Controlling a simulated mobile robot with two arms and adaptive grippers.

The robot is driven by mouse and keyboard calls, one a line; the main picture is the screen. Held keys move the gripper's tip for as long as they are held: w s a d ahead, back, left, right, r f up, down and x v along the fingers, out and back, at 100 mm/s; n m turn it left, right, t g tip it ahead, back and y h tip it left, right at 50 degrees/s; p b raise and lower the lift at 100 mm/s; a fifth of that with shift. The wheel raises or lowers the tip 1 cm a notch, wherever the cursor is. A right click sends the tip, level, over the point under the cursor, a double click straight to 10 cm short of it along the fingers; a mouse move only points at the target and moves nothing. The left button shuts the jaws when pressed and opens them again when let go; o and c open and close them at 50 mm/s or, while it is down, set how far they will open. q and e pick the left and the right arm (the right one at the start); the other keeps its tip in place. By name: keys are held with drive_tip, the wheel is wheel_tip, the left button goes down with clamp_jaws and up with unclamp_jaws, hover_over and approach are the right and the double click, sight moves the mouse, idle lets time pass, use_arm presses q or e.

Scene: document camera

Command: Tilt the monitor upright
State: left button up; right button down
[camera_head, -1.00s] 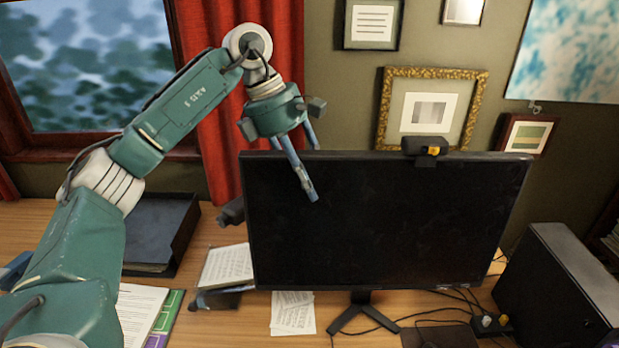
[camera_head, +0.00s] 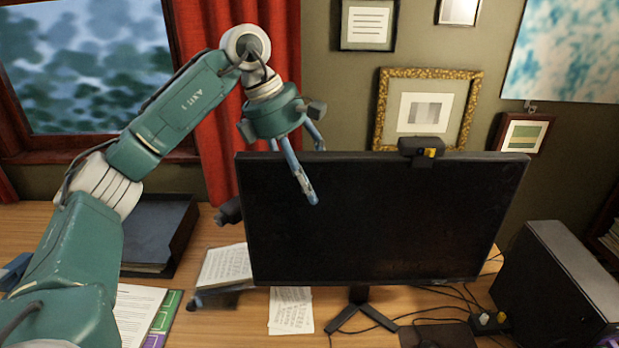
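The black monitor (camera_head: 375,225) stands on its dark stand on the desk, its blank screen facing me. A small webcam (camera_head: 422,148) sits on its top edge. My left gripper (camera_head: 314,172) is at the top left part of the monitor, with fingers apart. One finger crosses in front of the upper screen; the other is behind the top edge and partly hidden. I cannot tell whether the fingers touch the monitor. My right gripper is not in view.
A black computer case (camera_head: 560,285) stands right of the monitor, with cables between. A black tray (camera_head: 158,235), papers (camera_head: 292,310) and a green folder (camera_head: 168,312) lie on the left of the desk (camera_head: 215,285). A dark lamp-like object (camera_head: 229,211) is behind the monitor's left edge.

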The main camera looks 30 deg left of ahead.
sight(295, 151)
use_arm(q)
drive_tip(key=shift+a, duration=0.15)
drive_tip(key=v, duration=1.2)
drive_tip(key=shift+r, duration=0.1)
